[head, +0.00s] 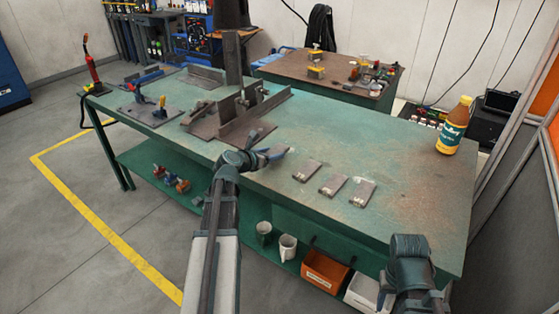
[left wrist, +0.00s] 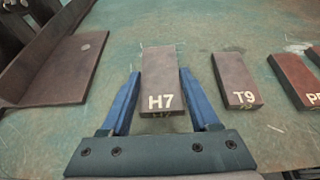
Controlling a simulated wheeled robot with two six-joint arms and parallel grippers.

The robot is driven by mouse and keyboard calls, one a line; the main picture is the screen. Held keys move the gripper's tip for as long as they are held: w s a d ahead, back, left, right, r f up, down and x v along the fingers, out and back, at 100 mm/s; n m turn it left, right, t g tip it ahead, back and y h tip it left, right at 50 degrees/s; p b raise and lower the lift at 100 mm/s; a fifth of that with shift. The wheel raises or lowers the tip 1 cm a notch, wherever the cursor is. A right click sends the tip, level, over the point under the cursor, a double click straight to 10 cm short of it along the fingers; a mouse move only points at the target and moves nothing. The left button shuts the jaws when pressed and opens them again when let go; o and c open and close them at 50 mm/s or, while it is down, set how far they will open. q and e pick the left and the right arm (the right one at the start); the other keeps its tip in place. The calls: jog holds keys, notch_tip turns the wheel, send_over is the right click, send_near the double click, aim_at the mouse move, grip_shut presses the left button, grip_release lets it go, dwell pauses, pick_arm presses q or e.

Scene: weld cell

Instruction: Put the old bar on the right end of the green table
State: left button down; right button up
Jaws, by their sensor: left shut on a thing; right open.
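My left gripper (head: 268,154) is shut on a brown bar marked H7 (left wrist: 160,80), between its blue fingers in the left wrist view. In the head view the gripper and arm largely hide this bar. Whether it is clear of the tabletop is hard to tell. The green table (head: 415,205) fills the middle of the head view; its right end is bare apart from a bottle. A bar marked T9 (left wrist: 236,82) lies to the right of H7. My right gripper (head: 412,292) is open at the table's front right edge, away from the bars.
Three flat bars (head: 333,185) lie in a row on the table, right of my left gripper. A brown angled steel fixture (head: 230,122) stands to the left. A yellow bottle (head: 454,127) stands near the right back edge. Bins and cups (head: 288,247) sit on the lower shelf.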

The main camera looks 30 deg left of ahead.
pick_arm(q)
jog(key=shift+w, duration=0.4)
jog(key=shift+f+b, duration=1.75)
jog(key=shift+b, duration=0.05)
jog(key=shift+f, duration=0.15)
jog(key=shift+c, duration=0.6)
grip_release()
jog(key=shift+s, duration=0.1)
